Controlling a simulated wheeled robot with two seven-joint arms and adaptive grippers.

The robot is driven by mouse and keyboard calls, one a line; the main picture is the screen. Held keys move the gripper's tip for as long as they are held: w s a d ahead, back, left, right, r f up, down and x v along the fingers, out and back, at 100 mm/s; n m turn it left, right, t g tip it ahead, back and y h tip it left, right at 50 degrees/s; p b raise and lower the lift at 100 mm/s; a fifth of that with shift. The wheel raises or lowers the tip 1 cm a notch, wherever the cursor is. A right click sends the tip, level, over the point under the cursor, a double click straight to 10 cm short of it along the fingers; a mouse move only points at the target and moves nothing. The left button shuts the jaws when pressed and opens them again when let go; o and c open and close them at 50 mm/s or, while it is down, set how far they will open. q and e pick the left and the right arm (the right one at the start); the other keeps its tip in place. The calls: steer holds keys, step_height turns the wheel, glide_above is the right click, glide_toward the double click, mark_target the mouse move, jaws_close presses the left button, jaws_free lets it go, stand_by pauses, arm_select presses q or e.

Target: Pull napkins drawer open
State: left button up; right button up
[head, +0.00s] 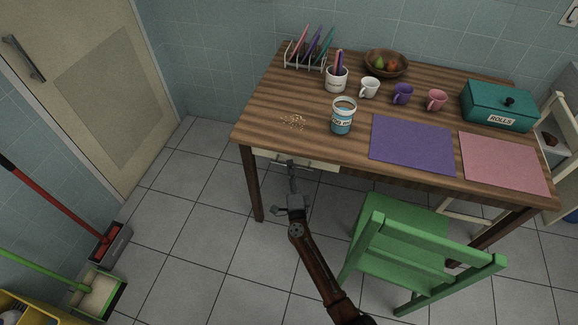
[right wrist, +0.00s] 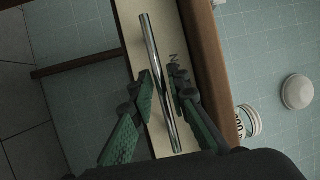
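The napkins drawer (head: 322,166) has a cream front under the front left edge of the wooden table. It looks shut, and its front also shows in the right wrist view (right wrist: 133,38). A dark letter, seemingly N, shows on it, the rest of the label hidden by a finger. The drawer's metal bar handle (right wrist: 149,40) runs between the two fingers of my right gripper (right wrist: 160,78). The fingers are apart, one on each side of the bar, without visibly clamping it. In the head view my right gripper (head: 291,165) is at the drawer front. My left gripper is out of view.
The table (head: 265,110) holds a tin (head: 342,121), mugs, a rack, a fruit bowl, a teal rolls box (head: 497,107) and two placemats. A green chair (head: 400,235) stands right of my right arm.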

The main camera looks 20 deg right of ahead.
steer(key=shift+w+d+r, duration=0.1)
steer(key=shift+w+d, duration=0.05)
steer(key=shift+w, duration=0.55)
steer(key=shift+c, duration=0.7)
jaws_close()
